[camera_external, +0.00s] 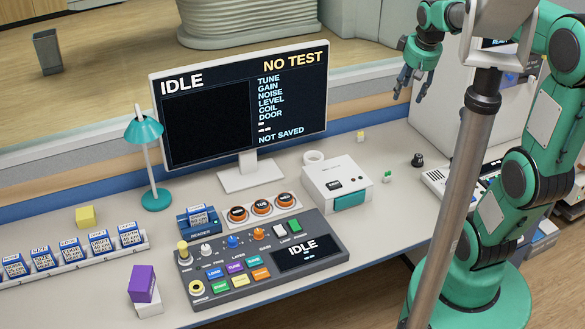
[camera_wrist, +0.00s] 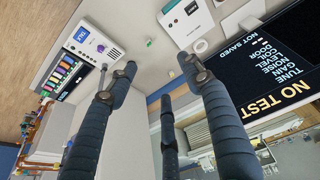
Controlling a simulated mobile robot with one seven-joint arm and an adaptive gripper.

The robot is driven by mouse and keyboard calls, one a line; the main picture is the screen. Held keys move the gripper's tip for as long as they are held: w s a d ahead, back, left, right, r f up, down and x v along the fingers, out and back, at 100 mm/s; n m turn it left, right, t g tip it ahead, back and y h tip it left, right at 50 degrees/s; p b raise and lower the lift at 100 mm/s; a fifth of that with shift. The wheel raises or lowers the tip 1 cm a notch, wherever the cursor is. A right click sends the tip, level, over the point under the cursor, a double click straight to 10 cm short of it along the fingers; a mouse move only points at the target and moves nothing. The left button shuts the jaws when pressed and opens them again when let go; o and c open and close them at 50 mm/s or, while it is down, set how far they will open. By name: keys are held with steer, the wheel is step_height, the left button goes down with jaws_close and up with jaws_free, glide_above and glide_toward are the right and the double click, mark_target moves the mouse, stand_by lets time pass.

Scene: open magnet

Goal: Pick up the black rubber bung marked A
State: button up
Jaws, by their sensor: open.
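A small green piece (camera_external: 387,177) and a yellow-and-white piece (camera_external: 361,135) stand nearby. The white box (camera_external: 322,177), monitor (camera_external: 240,95) and control console (camera_external: 240,292) are left. The desk (camera_external: 390,140) around the bung is mostly clear.

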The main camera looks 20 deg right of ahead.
steer(key=w+d+f+g, duration=0.1)
steer(key=w+d+f, duration=0.4)
steer(key=w+d, duration=0.3)
steer(key=n+g+b, duration=0.1)
steer(key=g, duration=0.2)
glide_above(419, 155)
step_height(419, 155, down, 31)
steer(key=shift+s+d+y, duration=0.1)
steer(key=shift+s+y, duration=0.1)
steer(key=shift+y, duration=0.1)
steer(key=shift+f, duration=0.2)
steer(key=shift+f+b, duration=0.85)
steer(key=shift+f, duration=3.3)
steer(key=shift+w+f+b, duration=0.1)
steer(key=shift+f+b, duration=0.6)
steer(key=shift+f, duration=1.9)
